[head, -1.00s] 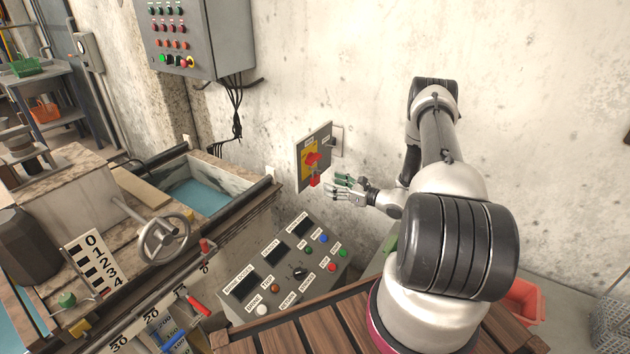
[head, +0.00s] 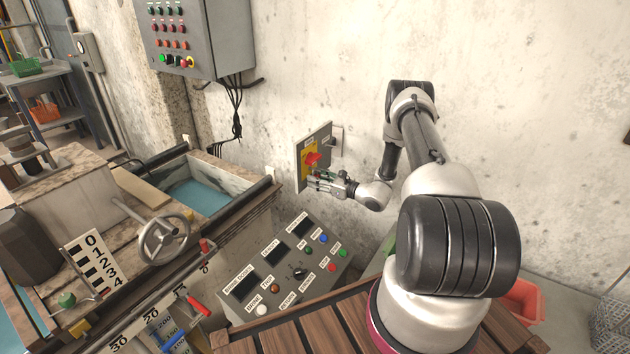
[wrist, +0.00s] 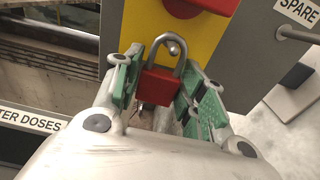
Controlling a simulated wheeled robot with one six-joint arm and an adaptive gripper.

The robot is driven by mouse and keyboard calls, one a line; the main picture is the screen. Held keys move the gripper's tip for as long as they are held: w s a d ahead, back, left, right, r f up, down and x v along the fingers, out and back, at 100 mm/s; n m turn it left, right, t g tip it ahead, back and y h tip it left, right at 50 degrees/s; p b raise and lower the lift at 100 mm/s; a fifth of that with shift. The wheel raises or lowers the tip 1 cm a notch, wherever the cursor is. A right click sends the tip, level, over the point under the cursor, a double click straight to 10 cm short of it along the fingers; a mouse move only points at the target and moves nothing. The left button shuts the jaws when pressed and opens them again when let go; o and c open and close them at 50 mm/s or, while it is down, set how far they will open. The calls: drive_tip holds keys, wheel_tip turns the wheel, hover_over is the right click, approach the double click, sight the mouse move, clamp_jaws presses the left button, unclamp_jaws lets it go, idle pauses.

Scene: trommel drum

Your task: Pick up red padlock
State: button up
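The red padlock (wrist: 158,87) hangs by its grey shackle below the red switch handle (wrist: 205,4) on a yellow and grey panel, in the wrist view. My gripper (wrist: 158,92) is open around it, with one green-padded finger on each side of the padlock body. A small gap shows at the left finger; at the right the pad is very close and I cannot tell if it touches. In the head view my gripper (head: 318,180) is at the panel, just below the red handle (head: 312,159), and largely hides the padlock.
The switch panel (head: 299,172) stands out from the concrete wall. A sloped control console (head: 283,277) with buttons is below my gripper. A water trough (head: 196,192) lies to the left. A grey rod (wrist: 296,34) projects at the right in the wrist view.

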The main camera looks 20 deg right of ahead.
drive_tip(key=c, duration=0.5)
drive_tip(key=shift+o, duration=0.2)
drive_tip(key=shift+r, duration=0.1)
drive_tip(key=v, duration=1.8)
drive_tip(key=shift+r, duration=0.15)
drive_tip(key=shift+d+r, duration=0.15)
drive_tip(key=shift+r, duration=0.25)
drive_tip(key=shift+s+d, duration=0.1)
drive_tip(key=v, duration=1)
drive_tip(key=shift+f, duration=0.3)
idle(0.5)
